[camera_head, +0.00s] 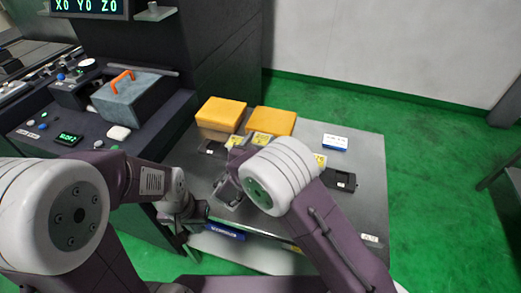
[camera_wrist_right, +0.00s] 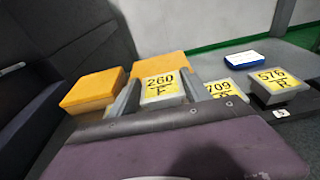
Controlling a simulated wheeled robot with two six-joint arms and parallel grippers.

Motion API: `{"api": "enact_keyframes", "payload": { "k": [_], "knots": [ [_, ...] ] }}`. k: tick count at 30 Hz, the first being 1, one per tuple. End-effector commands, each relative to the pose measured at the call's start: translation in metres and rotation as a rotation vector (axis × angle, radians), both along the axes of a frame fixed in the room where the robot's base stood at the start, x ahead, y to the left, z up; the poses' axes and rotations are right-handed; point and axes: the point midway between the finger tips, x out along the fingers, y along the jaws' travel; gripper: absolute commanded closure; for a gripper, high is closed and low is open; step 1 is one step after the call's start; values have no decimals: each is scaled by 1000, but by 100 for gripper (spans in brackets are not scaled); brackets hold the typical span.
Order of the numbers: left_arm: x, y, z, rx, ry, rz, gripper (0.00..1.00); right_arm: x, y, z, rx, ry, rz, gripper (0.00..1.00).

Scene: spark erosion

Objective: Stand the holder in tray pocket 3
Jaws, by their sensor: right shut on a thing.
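My right gripper (camera_head: 236,155) is shut on a grey holder with a yellow label, "260 F" (camera_wrist_right: 160,86), between its fingers in the right wrist view. A second holder, "709 R" (camera_wrist_right: 220,89), is just right of it, and a third, "576 R" (camera_wrist_right: 277,82), is further right at the black tray (camera_head: 342,181). My right arm covers the tray's middle in the head view, so I cannot tell the pockets apart or whether the held holder touches the tray. My left gripper (camera_head: 186,216) is near the table's front left corner, away from the holders; its jaw gap is unclear.
Two orange-topped boxes (camera_head: 220,113) (camera_head: 271,121) stand at the table's back left. A blue and white box (camera_head: 335,142) lies behind the tray. A dark machine with a grey case (camera_head: 126,98) is at the left.

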Motion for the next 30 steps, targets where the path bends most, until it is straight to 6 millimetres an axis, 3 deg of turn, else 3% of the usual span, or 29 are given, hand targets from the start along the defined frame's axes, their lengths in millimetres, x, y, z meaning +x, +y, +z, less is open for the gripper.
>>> {"api": "enact_keyframes", "payload": {
  "k": [6,14,25,26,27,30],
  "knots": [
    [0,0,-1,0,0,0,100,8,-1,-5,-1,-3,2,100],
    [0,0,-5,0,0,0,100,7,-1,-43,-1,-2,1,100],
    [0,0,-9,0,0,0,100,7,-1,-48,0,-3,1,100],
    [0,0,-8,0,0,0,100,7,-1,-47,0,0,1,35],
    [0,0,-7,0,0,0,100,7,-1,-47,0,0,1,24],
    [0,0,-7,0,0,0,100,7,-1,-47,0,0,1,22]
  ]
}}
